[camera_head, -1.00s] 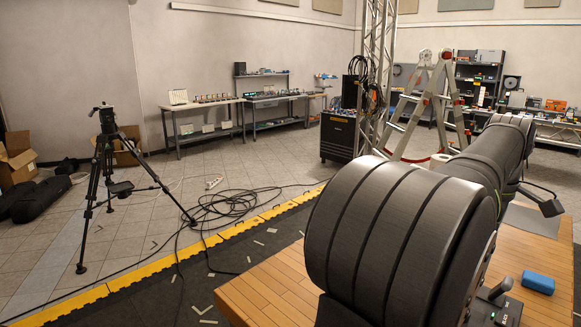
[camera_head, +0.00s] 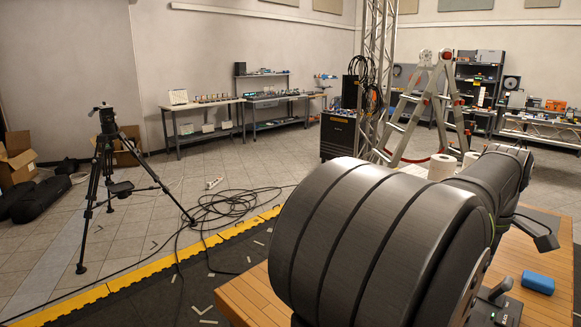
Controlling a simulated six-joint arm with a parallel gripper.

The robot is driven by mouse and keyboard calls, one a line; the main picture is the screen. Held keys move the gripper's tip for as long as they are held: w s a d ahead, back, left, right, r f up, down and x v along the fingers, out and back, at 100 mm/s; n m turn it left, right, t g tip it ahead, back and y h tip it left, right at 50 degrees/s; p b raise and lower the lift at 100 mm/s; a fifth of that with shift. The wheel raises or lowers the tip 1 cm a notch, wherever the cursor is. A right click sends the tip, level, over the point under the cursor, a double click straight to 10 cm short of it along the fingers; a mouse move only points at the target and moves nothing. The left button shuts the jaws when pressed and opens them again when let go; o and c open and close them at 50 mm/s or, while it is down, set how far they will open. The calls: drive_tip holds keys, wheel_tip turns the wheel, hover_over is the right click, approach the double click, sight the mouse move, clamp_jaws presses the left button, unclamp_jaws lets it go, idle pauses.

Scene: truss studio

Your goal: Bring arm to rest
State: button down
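My arm fills the lower right of the head view, its thick dark grey links running from the near centre toward the right. A small dark part of my arm sticks out at the far right over the wooden table (camera_head: 245,297). My gripper itself cannot be made out; the far end of the arm is hidden behind its own links.
Two white rolls (camera_head: 441,167) show just behind the arm. Beyond stand a stepladder (camera_head: 443,110), a truss and a black case (camera_head: 338,136). A tripod (camera_head: 108,165) and cables are on the left floor.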

wheel_tip(320, 180, down, 5)
wheel_tip(320, 180, up, 6)
drive_tip(key=shift+f, duration=0.1)
idle(0.4)
